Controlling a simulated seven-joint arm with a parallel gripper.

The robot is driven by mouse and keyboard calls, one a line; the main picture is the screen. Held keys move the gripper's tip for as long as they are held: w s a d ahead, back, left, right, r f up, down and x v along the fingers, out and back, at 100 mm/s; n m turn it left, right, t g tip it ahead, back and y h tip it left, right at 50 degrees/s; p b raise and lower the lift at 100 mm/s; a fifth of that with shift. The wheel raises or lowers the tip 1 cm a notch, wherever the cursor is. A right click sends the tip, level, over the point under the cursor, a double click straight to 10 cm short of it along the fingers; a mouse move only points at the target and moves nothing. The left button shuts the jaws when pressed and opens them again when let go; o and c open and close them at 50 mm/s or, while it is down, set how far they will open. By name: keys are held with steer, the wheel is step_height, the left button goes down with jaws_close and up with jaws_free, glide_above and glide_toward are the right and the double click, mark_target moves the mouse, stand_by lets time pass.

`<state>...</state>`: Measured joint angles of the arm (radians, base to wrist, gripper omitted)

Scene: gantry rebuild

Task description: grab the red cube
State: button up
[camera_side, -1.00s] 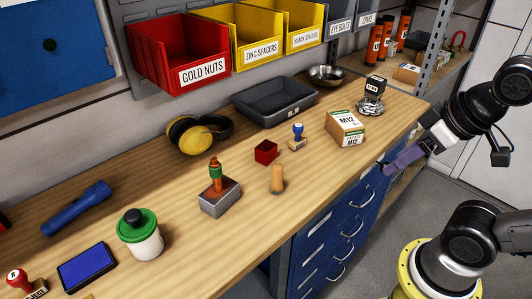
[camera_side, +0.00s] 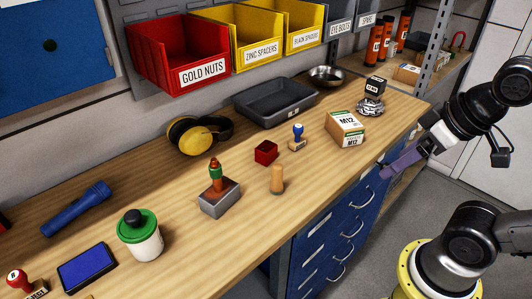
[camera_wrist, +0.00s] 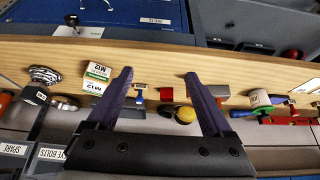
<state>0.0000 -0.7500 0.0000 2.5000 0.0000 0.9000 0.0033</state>
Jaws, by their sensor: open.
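In the wrist view the red cube (camera_wrist: 166,94) shows small, between my two purple fingers and apart from both. My gripper (camera_side: 402,158) is off the bench's right front edge, well away from the cube. Its fingers (camera_wrist: 159,74) are spread wide with nothing held between them.
An M12 box (camera_side: 345,129) stands on the bench between the cube and my gripper's side. Yellow earmuffs (camera_side: 198,133) and a dark tray (camera_side: 275,100) lie behind the cube. Labelled bins (camera_side: 183,55) overhang the back.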

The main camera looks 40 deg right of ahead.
steer(key=w+a+r+m+g, duration=0.1)
steer(key=w+r+m+g, duration=0.1)
steer(key=w+r+m, duration=1)
steer(key=m+g, duration=0.4)
glide_above(266, 146)
step_height(266, 146, down, 12)
steer(key=r, duration=0.1)
steer(key=f, duration=0.8)
steer(key=shift+a+f, duration=0.15)
steer(key=shift+a, duration=0.1)
steer(key=shift+s+d+f, duration=0.1)
steer(key=shift+f, duration=1.4)
steer(key=shift+d+f, duration=0.1)
steer(key=shift+f, duration=1.4)
steer(key=shift+r, duration=0.1)
jaws_close()
